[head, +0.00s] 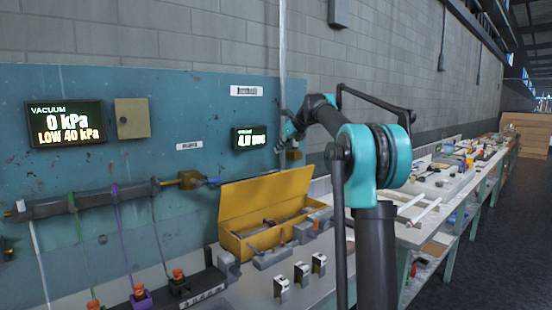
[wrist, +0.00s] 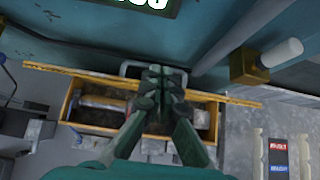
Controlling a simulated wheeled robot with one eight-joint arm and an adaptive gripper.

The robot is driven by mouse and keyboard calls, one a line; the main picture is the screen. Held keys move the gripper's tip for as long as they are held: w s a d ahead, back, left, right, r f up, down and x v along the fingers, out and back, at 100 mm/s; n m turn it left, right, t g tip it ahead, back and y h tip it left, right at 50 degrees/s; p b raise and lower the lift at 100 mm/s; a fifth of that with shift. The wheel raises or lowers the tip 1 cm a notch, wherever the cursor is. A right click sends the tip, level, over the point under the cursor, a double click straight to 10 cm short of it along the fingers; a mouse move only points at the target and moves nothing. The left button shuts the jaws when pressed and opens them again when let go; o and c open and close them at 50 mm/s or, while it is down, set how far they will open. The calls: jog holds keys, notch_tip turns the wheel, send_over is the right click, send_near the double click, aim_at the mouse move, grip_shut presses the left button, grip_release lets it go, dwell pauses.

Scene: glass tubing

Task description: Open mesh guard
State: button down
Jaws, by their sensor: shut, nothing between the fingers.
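A yellow box (head: 234,243) stands on the bench against the blue panel. Its yellow hinged guard (head: 265,196) stands raised along the back, and the box is open with grey parts inside. I cannot make out any mesh in the guard. In the wrist view the guard's edge shows as a thin yellow strip (wrist: 70,71) across the box. My gripper (wrist: 161,72) is shut and empty, with its fingertips over that strip and in front of a grey handle-like loop (wrist: 125,69). I cannot tell whether they touch.
The blue panel (head: 150,215) behind carries a vacuum display (head: 65,124) and a smaller display (head: 249,138). A vertical pipe (head: 282,60) rises near my wrist. Several small metal blocks (head: 301,273) stand in front of the box. Cluttered benches (head: 450,175) run off right.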

send_near(273, 178)
jog(key=w+a+f, duration=0.1)
jog(key=w, duration=0.1)
jog(key=w+a+f, duration=0.1)
jog(key=w+a, duration=0.1)
jog(key=w+a+f, duration=0.1)
jog(key=w+f, duration=0.1)
jog(key=shift+w+a+f, duration=0.1)
jog(key=shift+w+a, duration=0.1)
jog(key=shift+w, duration=0.2)
jog(key=w+a, duration=0.2)
jog(key=shift+w+r, duration=0.3)
jog(key=shift+d, duration=0.1)
dwell(0.4)
